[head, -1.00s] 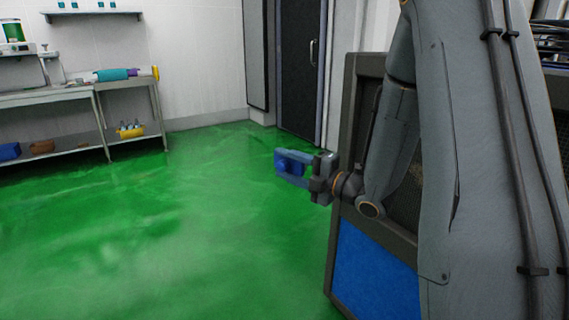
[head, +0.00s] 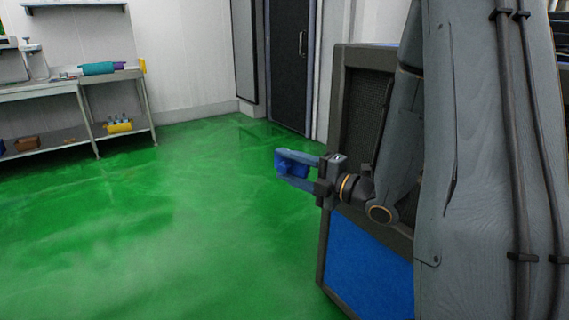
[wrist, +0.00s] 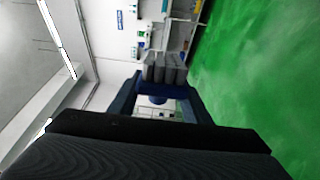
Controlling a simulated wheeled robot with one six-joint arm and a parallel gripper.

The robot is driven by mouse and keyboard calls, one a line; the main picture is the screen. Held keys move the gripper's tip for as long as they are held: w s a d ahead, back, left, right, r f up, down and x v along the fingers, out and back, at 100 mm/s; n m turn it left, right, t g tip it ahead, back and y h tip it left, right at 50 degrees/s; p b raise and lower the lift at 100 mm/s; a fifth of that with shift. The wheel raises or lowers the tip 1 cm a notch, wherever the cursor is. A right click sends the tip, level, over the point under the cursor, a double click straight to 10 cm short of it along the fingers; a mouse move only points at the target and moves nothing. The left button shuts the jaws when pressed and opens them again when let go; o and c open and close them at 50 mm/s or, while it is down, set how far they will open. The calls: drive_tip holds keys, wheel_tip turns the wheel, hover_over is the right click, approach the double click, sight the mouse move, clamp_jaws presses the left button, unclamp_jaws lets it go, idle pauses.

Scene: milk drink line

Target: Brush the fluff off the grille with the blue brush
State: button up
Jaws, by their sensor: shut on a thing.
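My gripper (head: 297,169) is shut on the blue brush (head: 290,166) and holds it out to the left, over the green floor. In the wrist view the blue brush (wrist: 160,88) sits between the dark fingers, its grey bristles pointing away from my gripper. The grille (head: 362,125) is a dark mesh panel in a grey-framed cabinet at the right. My arm covers part of it. The brush is apart from the grille, to its left in the head view. I cannot make out fluff on the visible part.
A blue panel (head: 368,262) forms the cabinet's lower part. A steel table (head: 68,87) with several items stands at the far left, with a yellow bin (head: 119,127) on its lower shelf. A dark door (head: 289,65) is at the back. The green floor (head: 150,230) between is clear.

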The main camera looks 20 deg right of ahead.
drive_tip(key=shift+s+d, duration=0.2)
drive_tip(key=shift+s, duration=0.7)
drive_tip(key=shift+s+d, duration=0.2)
drive_tip(key=shift+s, duration=0.65)
drive_tip(key=s+a+p, duration=0.1)
drive_tip(key=a+p, duration=0.3)
drive_tip(key=a, duration=0.1)
drive_tip(key=shift+s+a, duration=0.35)
drive_tip(key=shift+a, duration=0.05)
